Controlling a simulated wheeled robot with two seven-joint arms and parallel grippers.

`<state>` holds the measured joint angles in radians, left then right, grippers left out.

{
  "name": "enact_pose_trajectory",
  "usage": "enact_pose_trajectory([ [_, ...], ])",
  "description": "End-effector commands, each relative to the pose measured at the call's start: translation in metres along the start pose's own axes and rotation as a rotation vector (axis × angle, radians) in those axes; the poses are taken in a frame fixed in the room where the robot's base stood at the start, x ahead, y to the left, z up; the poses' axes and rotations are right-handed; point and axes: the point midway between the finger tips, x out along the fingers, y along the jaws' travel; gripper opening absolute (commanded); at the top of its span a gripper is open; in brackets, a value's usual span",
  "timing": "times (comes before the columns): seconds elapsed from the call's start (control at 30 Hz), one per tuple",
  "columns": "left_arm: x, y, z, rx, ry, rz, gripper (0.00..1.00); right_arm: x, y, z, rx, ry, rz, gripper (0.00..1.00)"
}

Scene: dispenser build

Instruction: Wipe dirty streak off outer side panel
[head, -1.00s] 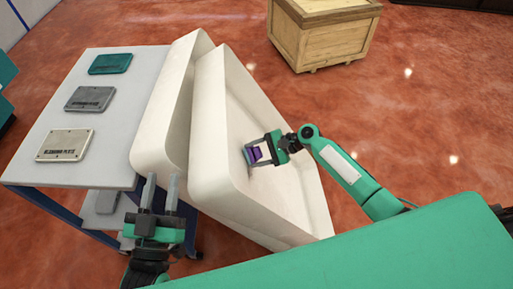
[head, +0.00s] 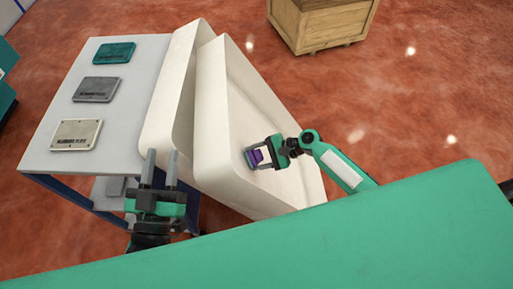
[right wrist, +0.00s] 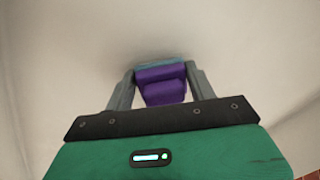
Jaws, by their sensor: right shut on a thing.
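The outer side panel (head: 240,115) is a large off-white shell with raised edges, facing right in the head view. My right gripper (head: 254,158) is at the panel's lower middle, shut on a purple sponge-like block (head: 257,156). In the right wrist view the purple block (right wrist: 162,84) sits between the two grey fingers, with a bluish far layer close against the pale panel surface (right wrist: 60,60). Contact cannot be made out for sure. A faint grey smudge or shadow shows just beyond the block. My left gripper (head: 161,168) is open and empty near the shell's front corner.
A light grey table (head: 55,120) stands left, carrying a teal plate (head: 114,52), a grey plate (head: 96,89) and a cream plate (head: 76,134). A wooden crate (head: 322,24) stands at the back. The red floor (head: 420,100) on the right is open.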

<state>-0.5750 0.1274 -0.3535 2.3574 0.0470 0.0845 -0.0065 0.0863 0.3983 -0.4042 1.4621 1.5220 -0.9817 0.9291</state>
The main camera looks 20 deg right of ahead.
Motion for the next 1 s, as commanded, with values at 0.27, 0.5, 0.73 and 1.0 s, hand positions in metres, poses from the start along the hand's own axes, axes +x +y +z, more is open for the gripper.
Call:
enact_pose_trajectory([
  [0.27,0.000,0.000,-0.001,0.000,0.000,0.000,0.36,0.003,0.005,0.004,0.002,-0.006,0.004,0.38],
  [0.5,0.002,0.001,-0.007,0.000,0.000,0.000,0.36,-0.008,0.003,0.004,0.002,-0.002,0.003,0.38],
  [0.73,0.005,0.002,-0.017,0.000,0.000,0.000,0.36,-0.032,0.002,0.003,0.002,-0.001,0.002,0.38],
  [1.0,0.008,0.004,-0.026,0.000,0.000,0.000,0.36,-0.058,0.002,0.003,0.001,0.000,0.000,0.38],
])
